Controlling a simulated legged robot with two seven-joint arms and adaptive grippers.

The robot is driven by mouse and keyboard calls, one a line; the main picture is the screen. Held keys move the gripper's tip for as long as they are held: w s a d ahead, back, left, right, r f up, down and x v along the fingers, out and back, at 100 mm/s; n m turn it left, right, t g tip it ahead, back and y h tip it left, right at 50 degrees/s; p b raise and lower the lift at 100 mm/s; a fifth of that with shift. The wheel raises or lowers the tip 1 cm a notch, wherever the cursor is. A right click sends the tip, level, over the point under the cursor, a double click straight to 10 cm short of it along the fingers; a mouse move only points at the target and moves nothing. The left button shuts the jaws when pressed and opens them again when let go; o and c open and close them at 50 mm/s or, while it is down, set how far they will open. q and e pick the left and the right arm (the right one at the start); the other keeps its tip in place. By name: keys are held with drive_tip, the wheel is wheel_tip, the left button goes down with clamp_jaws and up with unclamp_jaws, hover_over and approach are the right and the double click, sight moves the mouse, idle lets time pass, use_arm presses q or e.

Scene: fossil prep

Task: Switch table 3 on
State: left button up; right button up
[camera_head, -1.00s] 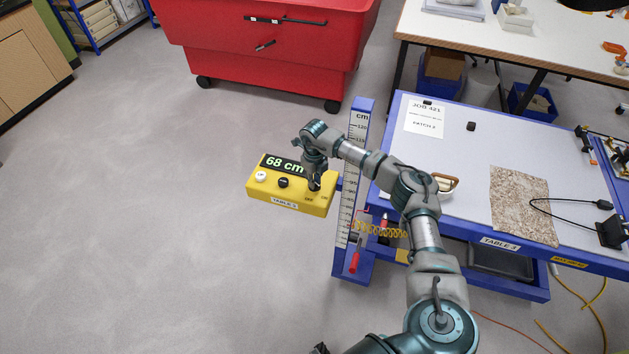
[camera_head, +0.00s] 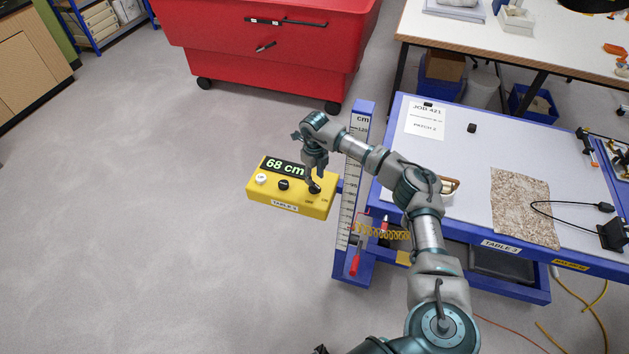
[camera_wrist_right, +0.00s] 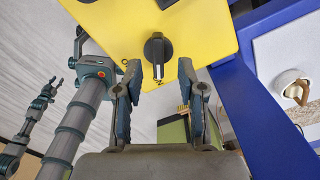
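The yellow control box labelled TABLE 3 (camera_head: 290,208) reads 68 cm on its display (camera_head: 285,167). It bears a white button (camera_head: 261,178), a black knob (camera_head: 284,184) and a black rotary switch (camera_head: 315,188) at its right end, near small lettering. My right gripper (camera_head: 314,176) is just above that switch. In the right wrist view the gripper (camera_wrist_right: 158,71) is open, its fingers on either side of the switch (camera_wrist_right: 157,50), with gaps between. The switch's light mark points toward the gripper; the lettering there is partly hidden. A distant arm's claw (camera_wrist_right: 44,94), likely my left gripper, is too small to read.
A blue-framed table (camera_head: 465,165) labelled TABLE 3 stands right of the box, bearing a paper sheet and a brown textured slab (camera_head: 522,205). A blue post with a cm scale (camera_head: 352,180) stands beside the box. A red bin (camera_head: 270,50) is behind; the left floor is clear.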

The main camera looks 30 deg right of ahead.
wheel_tip(320, 180, up, 8)
drive_tip(key=shift+w+r, duration=0.15)
drive_tip(key=shift+r, duration=0.05)
drive_tip(key=shift+d, duration=0.1)
idle(0.3)
